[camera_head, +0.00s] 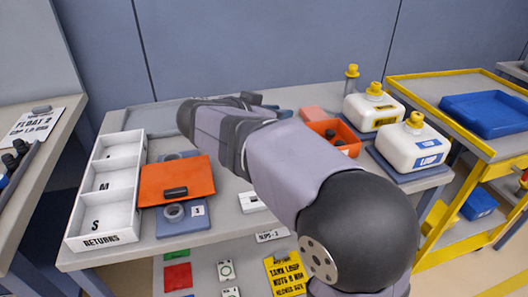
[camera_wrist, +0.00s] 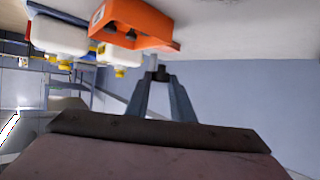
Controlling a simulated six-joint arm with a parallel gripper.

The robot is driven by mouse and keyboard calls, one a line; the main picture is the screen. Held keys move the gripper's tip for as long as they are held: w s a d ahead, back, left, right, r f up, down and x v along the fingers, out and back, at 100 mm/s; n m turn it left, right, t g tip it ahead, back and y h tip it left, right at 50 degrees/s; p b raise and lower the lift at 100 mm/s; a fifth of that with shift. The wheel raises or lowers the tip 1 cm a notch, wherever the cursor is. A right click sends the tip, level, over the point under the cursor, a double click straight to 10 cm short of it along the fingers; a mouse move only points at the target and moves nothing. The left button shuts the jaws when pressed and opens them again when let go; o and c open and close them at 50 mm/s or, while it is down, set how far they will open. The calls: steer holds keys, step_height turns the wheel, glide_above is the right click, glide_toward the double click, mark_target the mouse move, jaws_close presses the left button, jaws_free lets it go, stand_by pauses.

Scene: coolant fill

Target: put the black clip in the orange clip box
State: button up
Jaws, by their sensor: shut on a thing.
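The orange clip box (camera_head: 351,137) is open-topped, with a pale label on its front and dark clips inside, right of centre in the head view. The wrist view shows it upside down at the top (camera_wrist: 145,20). My gripper (camera_wrist: 160,88) is shut on a small black clip (camera_wrist: 159,75), held at the fingertips. In the wrist view the clip appears just below the box's edge, apart from its dark contents. In the head view my arm hides most of the gripper, and the held clip cannot be made out.
White yellow-capped jugs (camera_head: 375,107) stand right of the box. An orange panel with a black bar (camera_head: 177,172) lies left, beside a white RETURNS tray (camera_head: 104,207). A yellow-edged cart with a blue tray (camera_head: 486,112) is at far right. A blue-grey wall (camera_head: 270,45) is behind.

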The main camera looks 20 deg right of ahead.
steer(key=shift+n+t+y, duration=0.5)
steer(key=shift+n+t, duration=0.1)
steer(key=shift+t, duration=0.1)
steer(key=shift+w+a+f+b, duration=0.3)
steer(key=shift+w+f, duration=0.2)
steer(key=shift+f, duration=1.15)
steer(key=shift+w+a+f+b, duration=0.25)
steer(key=shift+w+f, duration=0.25)
steer(key=shift+f, duration=1.2)
steer(key=shift+w+a+f+b, duration=0.25)
steer(key=shift+w+f, duration=0.25)
steer(key=shift+f, duration=1.15)
steer(key=shift+f+b, duration=0.25)
steer(key=shift+b, duration=0.05)
steer(key=o, duration=1)
steer(key=shift+r, duration=0.1)
steer(key=shift+r, duration=0.1)
